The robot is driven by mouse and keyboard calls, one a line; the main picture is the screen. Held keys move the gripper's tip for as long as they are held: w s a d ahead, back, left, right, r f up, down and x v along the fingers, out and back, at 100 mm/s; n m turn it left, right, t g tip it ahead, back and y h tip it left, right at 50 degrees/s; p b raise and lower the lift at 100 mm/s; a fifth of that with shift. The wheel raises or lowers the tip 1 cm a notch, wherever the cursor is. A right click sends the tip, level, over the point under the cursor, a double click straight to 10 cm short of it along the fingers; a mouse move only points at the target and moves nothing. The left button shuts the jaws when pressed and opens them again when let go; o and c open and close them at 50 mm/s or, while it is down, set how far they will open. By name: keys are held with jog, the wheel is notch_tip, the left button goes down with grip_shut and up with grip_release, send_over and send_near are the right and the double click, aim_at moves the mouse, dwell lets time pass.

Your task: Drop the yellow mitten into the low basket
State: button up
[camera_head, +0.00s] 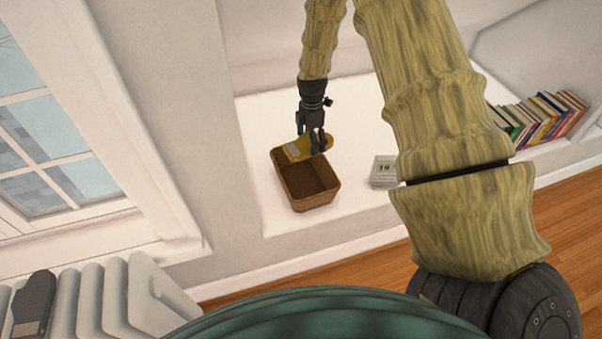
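The yellow mitten (298,150) is at my gripper (317,150), over the far edge of the low basket (313,204). The gripper points down, and its dark fingers cover part of the mitten. The fingers look closed on the mitten. The mitten lies roughly level, with a pale patch towards its left end. The basket is brown and open-topped, and its visible inside looks empty. I cannot tell whether the mitten touches the basket's rim.
The basket stands on a white ledge (272,210). A small white block calendar (383,171) stands to its right, and a row of books (540,118) is farther right. A radiator (105,300) with a dark mitten-like item (34,305) on it is at lower left.

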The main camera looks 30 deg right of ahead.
jog(key=shift+f+b, duration=2.1)
jog(key=shift+f, duration=0.65)
jog(key=shift+s, duration=0.1)
jog(key=o, duration=0.9)
jog(key=shift+r, duration=0.1)
notch_tip(320, 180, up, 12)
jog(key=shift+f, duration=0.1)
